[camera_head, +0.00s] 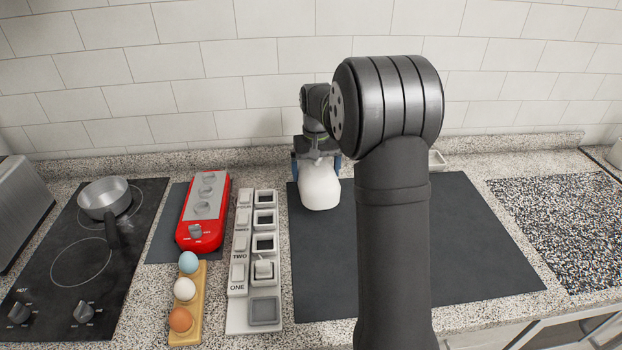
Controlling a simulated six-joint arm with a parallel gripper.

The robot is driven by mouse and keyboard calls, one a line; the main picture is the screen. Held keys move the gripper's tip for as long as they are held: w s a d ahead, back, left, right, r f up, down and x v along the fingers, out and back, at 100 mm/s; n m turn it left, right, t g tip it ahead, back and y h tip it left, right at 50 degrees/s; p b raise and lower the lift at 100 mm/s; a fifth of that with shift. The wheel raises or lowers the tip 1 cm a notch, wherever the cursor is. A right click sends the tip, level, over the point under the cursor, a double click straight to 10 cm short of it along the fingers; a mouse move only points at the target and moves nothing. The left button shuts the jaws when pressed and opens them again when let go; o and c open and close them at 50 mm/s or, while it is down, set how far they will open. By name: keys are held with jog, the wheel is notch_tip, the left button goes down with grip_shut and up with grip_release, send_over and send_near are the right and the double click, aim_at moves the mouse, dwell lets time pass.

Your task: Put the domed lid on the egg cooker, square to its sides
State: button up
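The red egg cooker (219,226), an oblong body with a grey top plate (207,190) and a dial at its front end, stands left of the middle on a dark mat. No lid is on it. A smooth white domed piece, which looks like the lid (319,193), is at the back left of the large dark mat. My gripper (316,166) points down at the lid's far end, with blue-tinted fingers on its left and right. Whether the fingers press on the lid, and whether it rests on the mat, I cannot tell.
A pale labelled panel (238,308) with square recesses lies between the cooker and the large mat (470,255). A wooden holder (186,333) carries blue, white and brown eggs. A pan (103,196) sits on the hob at left. My arm hides part of the mat; its right side is clear.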

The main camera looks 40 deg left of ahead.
jog(key=w+d+r, duration=0.3)
jog(key=d+r, duration=0.3)
jog(key=d, duration=0.3)
jog(key=s+a, duration=0.1)
jog(key=a, duration=0.1)
jog(key=s+a, duration=0.1)
jog(key=a, duration=0.2)
jog(key=s+a, duration=0.1)
jog(key=a, duration=0.2)
jog(key=shift+s+r, duration=0.25)
jog(key=shift+r, duration=0.05)
jog(key=s+a+m, duration=0.1)
jog(key=s+a, duration=2.1)
jog(key=shift+w+d+f, duration=0.1)
jog(key=shift+w+f, duration=0.05)
jog(key=shift+f, duration=1.3)
jog(key=shift+w+f, duration=0.15)
jog(key=shift+f, duration=1.25)
jog(key=shift+f, duration=0.5)
jog(key=o, duration=0.7)
